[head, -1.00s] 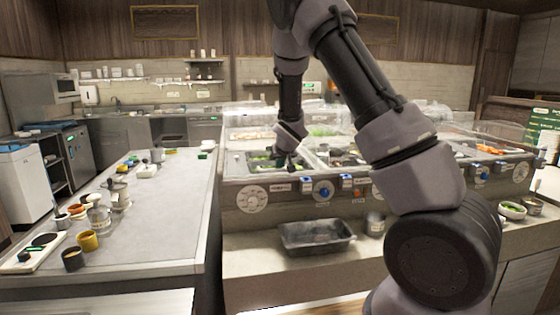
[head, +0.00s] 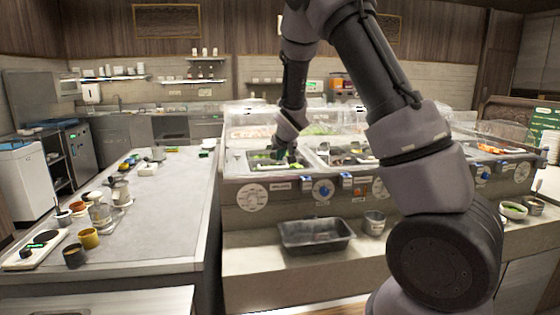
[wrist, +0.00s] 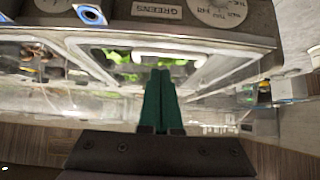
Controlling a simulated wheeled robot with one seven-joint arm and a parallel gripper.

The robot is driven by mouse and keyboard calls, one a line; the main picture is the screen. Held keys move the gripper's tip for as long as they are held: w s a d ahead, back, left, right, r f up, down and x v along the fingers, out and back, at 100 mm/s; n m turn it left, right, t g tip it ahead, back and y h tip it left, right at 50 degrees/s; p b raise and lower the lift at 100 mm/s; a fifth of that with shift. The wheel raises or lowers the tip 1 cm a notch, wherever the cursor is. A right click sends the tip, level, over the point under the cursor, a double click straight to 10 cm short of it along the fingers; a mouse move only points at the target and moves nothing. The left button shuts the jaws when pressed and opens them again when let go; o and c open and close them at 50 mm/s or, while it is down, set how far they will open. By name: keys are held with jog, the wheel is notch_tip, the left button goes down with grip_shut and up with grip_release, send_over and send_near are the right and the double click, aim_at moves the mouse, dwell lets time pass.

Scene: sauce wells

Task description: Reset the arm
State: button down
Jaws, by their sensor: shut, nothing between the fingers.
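My gripper (head: 291,158) is at the left end of the sauce-well counter, over or just inside the well of greens (head: 262,155). In the wrist view its two dark green fingers (wrist: 160,75) lie together, with nothing visible between them. Bright green pieces (wrist: 182,70) show in the well beyond the fingertips. A "GREENS" label (wrist: 157,10) is on the counter front by this well. I cannot tell whether the fingertips touch the greens or the well.
Clear covers (head: 330,116) stand along the back of the wells. A black tub (head: 316,236) and a metal can (head: 374,223) are on the lower shelf. The left table (head: 165,215) is clear in its middle, with cups and pots along its left side.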

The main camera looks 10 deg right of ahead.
jog(key=s, duration=0.7)
jog(key=s+d+r+m+g+y, duration=0.1)
jog(key=s+d+r+m, duration=0.1)
jog(key=s+d+r, duration=0.4)
jog(key=s+d+r+m+g+y, duration=0.1)
jog(key=s+d+r+m, duration=0.1)
jog(key=s+r, duration=0.85)
jog(key=s, duration=0.6)
jog(key=s+a+r, duration=0.1)
jog(key=s+r, duration=0.2)
jog(key=s, duration=0.6)
jog(key=shift+s+r, duration=0.2)
jog(key=shift+r, duration=0.1)
